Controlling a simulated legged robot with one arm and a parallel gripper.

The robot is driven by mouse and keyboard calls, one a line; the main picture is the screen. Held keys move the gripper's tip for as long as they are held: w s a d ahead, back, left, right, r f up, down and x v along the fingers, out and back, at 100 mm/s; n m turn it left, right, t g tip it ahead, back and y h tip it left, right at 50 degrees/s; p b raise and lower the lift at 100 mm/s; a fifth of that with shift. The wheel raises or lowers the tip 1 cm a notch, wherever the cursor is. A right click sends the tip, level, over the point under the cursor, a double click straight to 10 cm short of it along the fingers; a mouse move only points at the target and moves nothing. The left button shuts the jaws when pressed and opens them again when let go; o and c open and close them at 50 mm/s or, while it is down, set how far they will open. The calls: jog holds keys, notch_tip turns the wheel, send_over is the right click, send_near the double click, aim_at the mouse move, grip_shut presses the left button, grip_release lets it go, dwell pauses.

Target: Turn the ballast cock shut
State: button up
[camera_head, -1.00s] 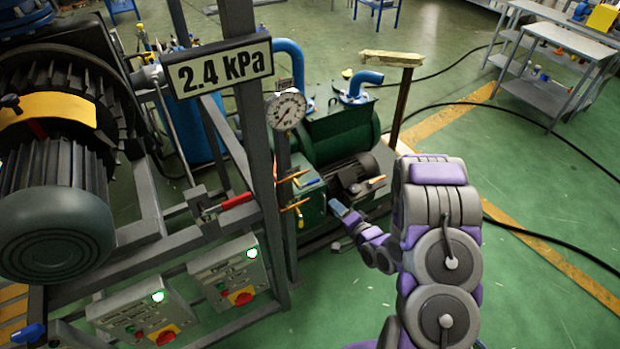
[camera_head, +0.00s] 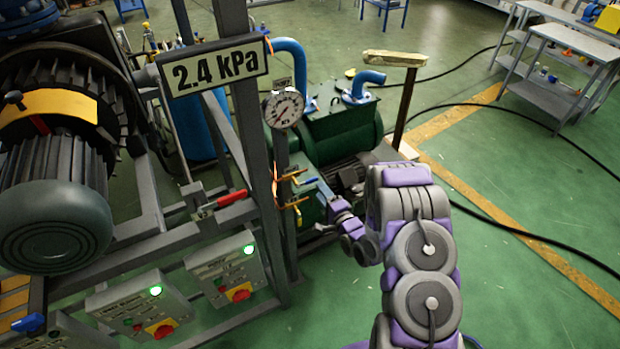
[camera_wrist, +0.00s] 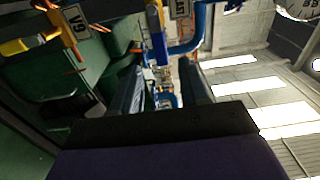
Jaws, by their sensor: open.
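Two small brass-yellow cocks sit on the frame post below the round gauge, an upper one (camera_head: 292,174) and a lower one (camera_head: 295,204). I cannot read which is the ballast cock. My gripper (camera_head: 316,187) is just right of them, its tips close to the cocks; contact is unclear. In the wrist view my gripper (camera_wrist: 162,82) is open, with its two dark fingers apart. A yellow handle (camera_wrist: 154,22) shows beyond the fingertips, near the gap. Another yellow handle (camera_wrist: 14,47) is at the left, beside a tag reading V9 (camera_wrist: 73,22).
The pressure gauge (camera_head: 284,108) is above the cocks, and a sign (camera_head: 214,68) reads 2.4 kPa. A red lever (camera_head: 232,198) is to the left. Switch boxes (camera_head: 228,268) are below. The green pump (camera_head: 343,130) stands behind my gripper. Floor at the right is mostly clear.

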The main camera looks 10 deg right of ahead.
aim_at(313, 182)
jog(key=x, duration=0.5)
jog(key=b+x, duration=0.1)
jog(key=x, duration=0.2)
jog(key=shift+w+a, duration=0.2)
jog(key=shift+a, duration=0.3)
jog(key=shift+w+d, duration=0.1)
jog(key=shift+d, duration=0.3)
jog(key=shift+c, duration=0.2)
jog(key=shift+a, duration=0.25)
jog(key=c, duration=0.4)
grip_shut()
